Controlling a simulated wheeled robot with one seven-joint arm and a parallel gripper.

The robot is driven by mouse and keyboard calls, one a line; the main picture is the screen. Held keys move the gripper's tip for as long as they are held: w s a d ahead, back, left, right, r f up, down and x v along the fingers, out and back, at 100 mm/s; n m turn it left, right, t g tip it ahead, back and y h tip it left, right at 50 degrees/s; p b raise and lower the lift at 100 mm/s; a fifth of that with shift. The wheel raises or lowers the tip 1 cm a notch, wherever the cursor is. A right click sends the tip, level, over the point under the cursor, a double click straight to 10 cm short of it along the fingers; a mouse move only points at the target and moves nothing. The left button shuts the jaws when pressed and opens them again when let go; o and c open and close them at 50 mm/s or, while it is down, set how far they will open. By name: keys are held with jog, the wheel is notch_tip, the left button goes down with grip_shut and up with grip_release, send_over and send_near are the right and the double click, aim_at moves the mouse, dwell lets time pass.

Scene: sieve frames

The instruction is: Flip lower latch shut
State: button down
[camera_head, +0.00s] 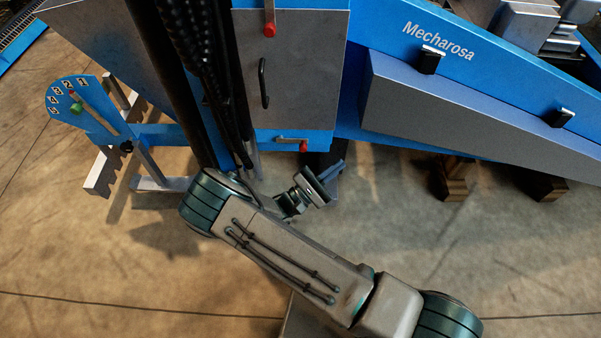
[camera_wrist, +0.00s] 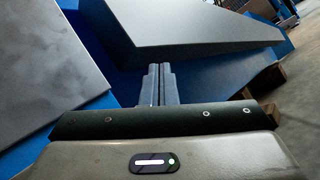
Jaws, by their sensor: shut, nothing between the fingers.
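The lower latch (camera_head: 290,141) is a small metal bar with a red tip at its right end. It lies about level on the blue frame at the bottom edge of the grey door (camera_head: 302,75). My gripper is shut and empty; its two fingers lie together in the wrist view (camera_wrist: 159,84). In the head view, my gripper (camera_head: 332,171) is low and just right of the lower latch, apart from it as far as I can tell. The latch does not show in the wrist view, where a grey panel (camera_wrist: 45,70) fills the left.
The upper latch (camera_head: 269,17) points down with its red tip. A black handle (camera_head: 263,83) is on the door. Black hoses (camera_head: 200,55) hang left of it. A grey sloping housing (camera_head: 450,110) juts out at right. Open floor (camera_head: 90,250) lies in front.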

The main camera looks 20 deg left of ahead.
jog(key=s+a+f+n+t+y+b, duration=0.2)
jog(key=a+f+n+t+y+b, duration=0.1)
jog(key=a+f+n+t+y, duration=0.2)
jog(key=s+a+f+n+t+y+b, duration=0.2)
jog(key=a+f+n+t+y, duration=0.3)
jog(key=f+n+y, duration=0.4)
jog(key=f+y, duration=0.1)
jog(key=y, duration=0.4)
jog(key=shift+s+a+f+b, duration=0.2)
jog(key=shift+s+b, duration=0.1)
jog(key=shift+b, duration=0.1)
jog(key=s+r+p+x, duration=0.2)
jog(key=p+x, duration=0.3)
jog(key=x, duration=0.7)
jog(key=shift+w+d+r+p, duration=0.3)
jog(key=shift+d+r+p, duration=0.05)
jog(key=shift+d, duration=0.15)
